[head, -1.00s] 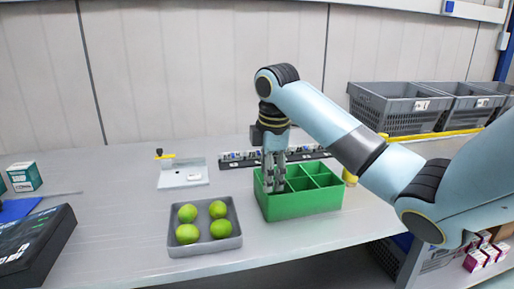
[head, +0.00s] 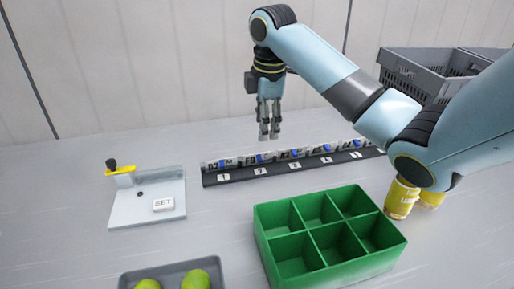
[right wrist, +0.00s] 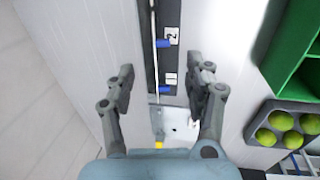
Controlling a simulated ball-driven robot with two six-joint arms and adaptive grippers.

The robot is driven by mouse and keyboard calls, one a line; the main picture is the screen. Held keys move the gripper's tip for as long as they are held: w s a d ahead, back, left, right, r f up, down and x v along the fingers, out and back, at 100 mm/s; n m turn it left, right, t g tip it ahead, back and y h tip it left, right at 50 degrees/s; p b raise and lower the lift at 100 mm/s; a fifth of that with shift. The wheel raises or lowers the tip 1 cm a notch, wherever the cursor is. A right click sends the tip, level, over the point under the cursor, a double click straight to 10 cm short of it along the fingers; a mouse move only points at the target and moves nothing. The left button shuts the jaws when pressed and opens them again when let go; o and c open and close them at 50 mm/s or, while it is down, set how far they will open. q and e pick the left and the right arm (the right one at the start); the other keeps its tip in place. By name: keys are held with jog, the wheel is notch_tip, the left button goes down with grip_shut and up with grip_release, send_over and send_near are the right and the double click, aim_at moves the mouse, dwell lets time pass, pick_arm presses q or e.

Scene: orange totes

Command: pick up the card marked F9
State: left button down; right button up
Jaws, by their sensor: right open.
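A black rack (head: 240,176) lies along the back of the bench, with numbered slots and a row of small cards (head: 290,155) with blue marks. My right gripper (head: 269,136) is open and empty in the air above the rack, around the slots marked 2 and 3 in the head view. In the right wrist view, its fingers (right wrist: 166,75) are spread either side of the rack (right wrist: 168,18), with labels 1 and 2 showing. My left gripper is out of view.
A green divided box (head: 330,236) with empty compartments stands in front of the rack. Left is a white plate marked SET (head: 120,212) with a yellow lever. A grey tray (head: 172,272) holds limes. Yellow cups (head: 400,198) stand right, grey crates (head: 420,70) behind.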

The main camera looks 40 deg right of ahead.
send_over(261, 156)
jog(key=f, duration=0.3)
jog(key=s+f, duration=0.1)
jog(key=f, duration=0.1)
jog(key=shift+a+f, duration=0.1)
jog(key=shift+a, duration=0.05)
jog(key=f, duration=0.5)
jog(key=shift+w+f, duration=0.2)
jog(key=shift+w, duration=0.2)
jog(key=c, duration=0.9)
